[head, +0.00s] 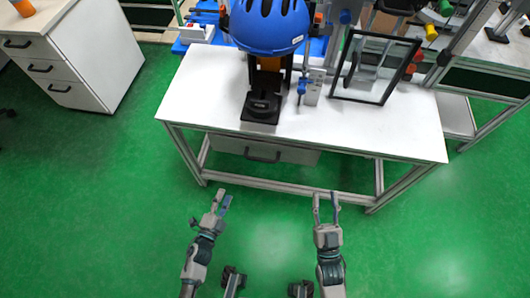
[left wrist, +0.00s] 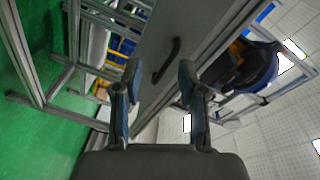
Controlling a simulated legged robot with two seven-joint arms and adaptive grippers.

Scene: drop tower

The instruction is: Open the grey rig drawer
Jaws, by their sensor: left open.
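The grey rig drawer (head: 290,153) is under the white table top, with a dark bar handle (head: 262,155) on its front. The drawer front looks flush with the table frame. In the left wrist view the drawer front (left wrist: 165,35) and its handle (left wrist: 167,60) appear ahead, with the handle between the fingers in the picture but beyond them. My left gripper (head: 222,202) is open and empty, in front of the table and below left of the handle in the head view. My right gripper (head: 326,202) is open and empty, to the right of the handle.
The white table (head: 210,95) carries a blue helmet (head: 268,25) on a dark stand and a black-framed clear panel (head: 375,67). A white cabinet (head: 75,60) with several drawers stands at the left. Green floor between me and the table is clear.

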